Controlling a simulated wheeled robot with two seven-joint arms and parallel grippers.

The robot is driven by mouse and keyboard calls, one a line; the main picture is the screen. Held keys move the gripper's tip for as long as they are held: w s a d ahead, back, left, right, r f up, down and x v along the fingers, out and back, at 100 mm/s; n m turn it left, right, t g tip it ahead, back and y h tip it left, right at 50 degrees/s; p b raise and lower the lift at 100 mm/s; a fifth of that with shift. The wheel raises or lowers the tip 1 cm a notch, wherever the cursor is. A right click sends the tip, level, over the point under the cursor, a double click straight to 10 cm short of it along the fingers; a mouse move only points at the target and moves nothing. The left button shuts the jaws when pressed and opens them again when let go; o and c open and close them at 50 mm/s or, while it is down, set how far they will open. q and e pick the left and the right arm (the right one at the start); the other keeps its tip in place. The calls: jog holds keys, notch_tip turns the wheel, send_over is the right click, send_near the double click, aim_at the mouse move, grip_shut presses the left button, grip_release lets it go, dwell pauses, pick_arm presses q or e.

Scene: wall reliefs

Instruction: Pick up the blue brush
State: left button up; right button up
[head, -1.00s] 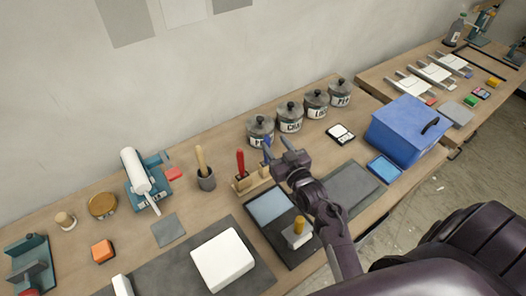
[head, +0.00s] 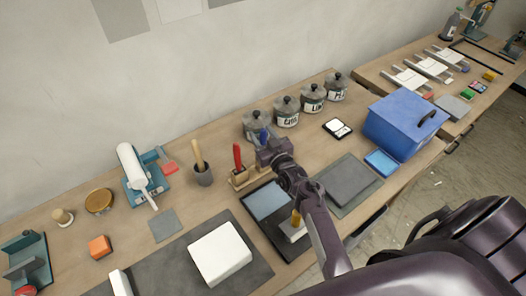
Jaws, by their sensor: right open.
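The blue brush (head: 263,134) shows only as a small blue tip at the fingers of my right gripper (head: 261,145). The rest of it is hidden behind the gripper. It seems to stand in the wooden holder (head: 239,181), beside a red-handled tool (head: 237,157). My right gripper is open, with its fingers close to the blue handle. I cannot tell whether the handle is between them or whether they touch it. My left gripper is out of view.
Several lidded jars (head: 286,113) stand behind the gripper. A grey cup with a wooden-handled tool (head: 203,174) stands left of the holder. A black tray (head: 290,250) lies in front, under my arm. A blue box (head: 400,125) stands at the right.

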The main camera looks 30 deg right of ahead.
jog(key=shift+s+r, duration=0.1)
jog(key=shift+s, duration=0.05)
jog(key=shift+c, duration=0.4)
jog(key=shift+c, duration=1.3)
grip_shut()
jog(key=shift+r, duration=0.1)
